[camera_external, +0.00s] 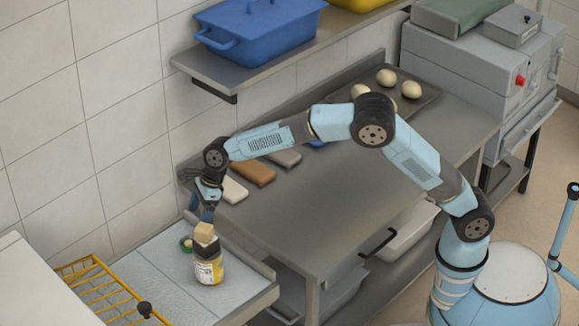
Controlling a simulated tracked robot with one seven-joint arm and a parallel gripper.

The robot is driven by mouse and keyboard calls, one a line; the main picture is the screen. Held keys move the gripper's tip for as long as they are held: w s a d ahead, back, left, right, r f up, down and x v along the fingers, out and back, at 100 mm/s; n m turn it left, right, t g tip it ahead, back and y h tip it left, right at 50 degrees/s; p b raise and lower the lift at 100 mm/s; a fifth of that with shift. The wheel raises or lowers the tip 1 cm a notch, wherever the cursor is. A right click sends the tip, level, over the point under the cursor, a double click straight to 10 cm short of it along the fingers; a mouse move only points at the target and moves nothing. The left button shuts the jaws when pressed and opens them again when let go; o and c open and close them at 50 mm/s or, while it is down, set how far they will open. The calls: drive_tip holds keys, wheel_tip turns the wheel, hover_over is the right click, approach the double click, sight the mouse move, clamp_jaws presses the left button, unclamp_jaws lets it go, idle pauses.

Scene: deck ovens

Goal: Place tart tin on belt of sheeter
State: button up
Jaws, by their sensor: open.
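The sheeter's pale belt (150,262) lies at the lower left. A small round green-rimmed piece (186,244) lies on it; it may be the tart tin, but it is too small to be sure. A jar with a yellow and white label (209,270) stands on the belt to its right, with a tan block-like top (205,234). My gripper (207,214) points down just above the jar's top, with its jaws open. I cannot tell whether the fingers touch the top.
A yellow wire guard (108,290) stands at the sheeter's left. The steel table (300,215) behind has pale and brown slabs (252,173) and a tray of dough balls (410,89). A shelf with a blue tub (258,30) overhangs it. The table's middle is clear.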

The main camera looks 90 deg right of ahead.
drive_tip(key=s+a+r+n, duration=0.1)
drive_tip(key=s+r+n, duration=0.8)
drive_tip(key=s, duration=0.5)
drive_tip(key=s+r+n, duration=0.6)
drive_tip(key=s+r, duration=0.5)
drive_tip(key=s, duration=0.4)
drive_tip(key=s+a+f+n+h, duration=0.1)
drive_tip(key=s+f+n, duration=0.1)
drive_tip(key=s+n, duration=0.6)
drive_tip(key=s+f+n+t, duration=0.1)
drive_tip(key=s+n, duration=0.7)
drive_tip(key=s, duration=1.4)
drive_tip(key=shift+a+f+n+h, duration=0.3)
drive_tip(key=shift+a+f+h, duration=0.1)
drive_tip(key=shift+f, duration=0.1)
